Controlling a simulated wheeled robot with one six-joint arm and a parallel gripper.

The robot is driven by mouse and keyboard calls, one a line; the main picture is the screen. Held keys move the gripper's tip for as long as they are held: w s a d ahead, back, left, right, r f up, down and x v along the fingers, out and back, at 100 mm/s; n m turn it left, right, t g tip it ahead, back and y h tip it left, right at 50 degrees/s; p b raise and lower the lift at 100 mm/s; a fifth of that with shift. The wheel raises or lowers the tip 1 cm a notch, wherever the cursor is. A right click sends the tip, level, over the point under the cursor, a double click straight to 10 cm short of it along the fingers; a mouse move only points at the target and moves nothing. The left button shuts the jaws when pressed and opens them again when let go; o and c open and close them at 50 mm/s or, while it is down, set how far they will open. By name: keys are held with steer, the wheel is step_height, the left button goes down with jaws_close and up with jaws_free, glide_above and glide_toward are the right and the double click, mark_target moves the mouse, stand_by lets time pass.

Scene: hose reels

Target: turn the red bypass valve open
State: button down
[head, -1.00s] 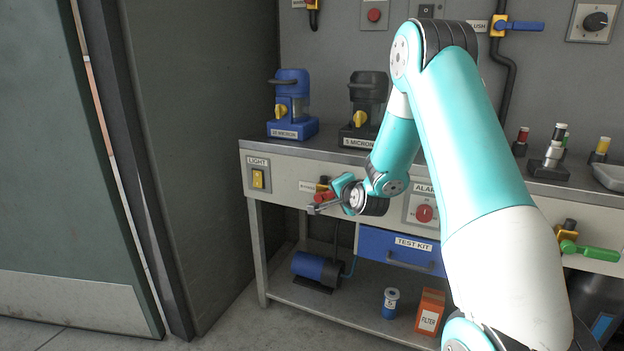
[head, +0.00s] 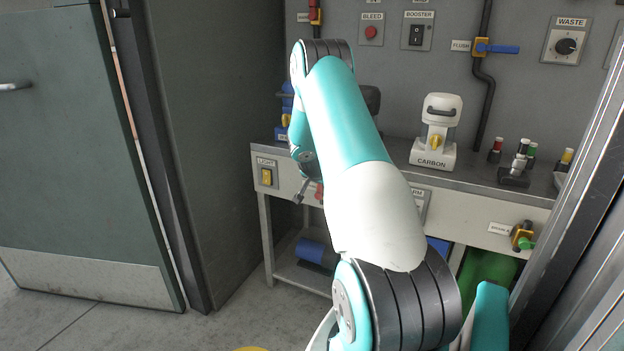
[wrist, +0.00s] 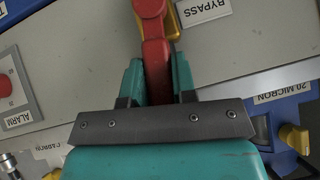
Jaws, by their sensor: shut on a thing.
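The red bypass valve handle (wrist: 156,60) runs between my gripper's two teal fingers in the wrist view, below its yellow body (wrist: 172,20) and beside the BYPASS label (wrist: 203,9). My gripper (wrist: 157,82) is shut on this handle. In the head view, my gripper (head: 300,192) is at the bench front, right of the light switch. Only a small red part of the handle (head: 319,192) shows there; my arm hides the rest of the valve.
The light switch (head: 266,177) is on the bench front to the left. The alarm button (wrist: 8,85) lies on the other side of the valve. A white carbon unit (head: 434,133) stands on the bench. A door frame (head: 585,230) rises close on the right.

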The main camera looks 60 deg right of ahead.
steer(key=shift+w+f+n+g, duration=0.1)
steer(key=shift+w+n+g, duration=0.3)
steer(key=shift+g, duration=0.4)
steer(key=c, duration=1)
jaws_free()
steer(key=shift+d, duration=0.1)
steer(key=shift+o, duration=0.4)
steer(key=shift+w+p, duration=0.1)
steer(key=shift+p, duration=0.2)
steer(key=p+v, duration=0.1)
steer(key=v, duration=1.6)
steer(key=shift+a, duration=0.3)
